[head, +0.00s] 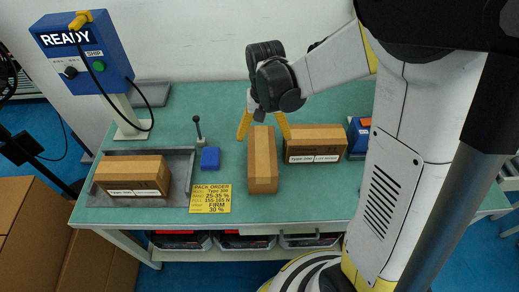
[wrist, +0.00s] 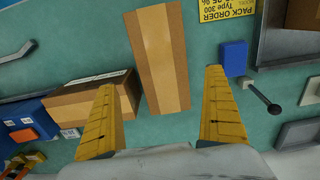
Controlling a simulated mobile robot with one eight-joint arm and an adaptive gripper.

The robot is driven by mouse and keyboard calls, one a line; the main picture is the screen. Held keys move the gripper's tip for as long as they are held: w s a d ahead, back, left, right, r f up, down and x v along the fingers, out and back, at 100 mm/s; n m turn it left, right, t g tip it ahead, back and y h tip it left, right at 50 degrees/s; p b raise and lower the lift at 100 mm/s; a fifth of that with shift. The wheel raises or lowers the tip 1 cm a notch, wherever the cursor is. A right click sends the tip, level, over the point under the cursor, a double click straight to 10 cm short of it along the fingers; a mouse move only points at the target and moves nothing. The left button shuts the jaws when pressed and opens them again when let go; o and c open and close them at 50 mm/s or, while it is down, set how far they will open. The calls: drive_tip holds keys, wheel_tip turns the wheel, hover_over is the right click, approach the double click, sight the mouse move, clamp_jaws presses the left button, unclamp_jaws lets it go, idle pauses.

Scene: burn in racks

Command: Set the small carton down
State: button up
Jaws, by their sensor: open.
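A small carton (head: 262,160) stands on the green table in front of my gripper, with a lighter tape strip along its top. It also shows in the wrist view (wrist: 160,60), ahead of and between the fingertips. My gripper (head: 263,127) is open, with its yellow fingers spread to either side of the carton's far end. In the wrist view my gripper (wrist: 162,85) holds nothing. A second carton (head: 315,143) with a white label lies just right of the first. A third labelled carton (head: 132,177) lies in the grey tray (head: 180,190) at the left.
A yellow pack order card (head: 210,198) lies in front, with a blue block (head: 210,158) and a black lever (head: 198,130) behind it. A blue READY box (head: 82,55) stands at the back left. A blue device (head: 359,138) is at the right. The table's back is mostly clear.

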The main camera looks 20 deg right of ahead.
sight(262, 149)
drive_tip(key=f+b, duration=0.1)
drive_tip(key=f, duration=0.3)
drive_tip(key=f+b, duration=0.2)
drive_tip(key=f, duration=0.2)
drive_tip(key=shift+w+a+f+b, duration=0.15)
drive_tip(key=shift+a+b, duration=0.05)
drive_tip(key=shift+b, duration=0.1)
drive_tip(key=c, duration=1.4)
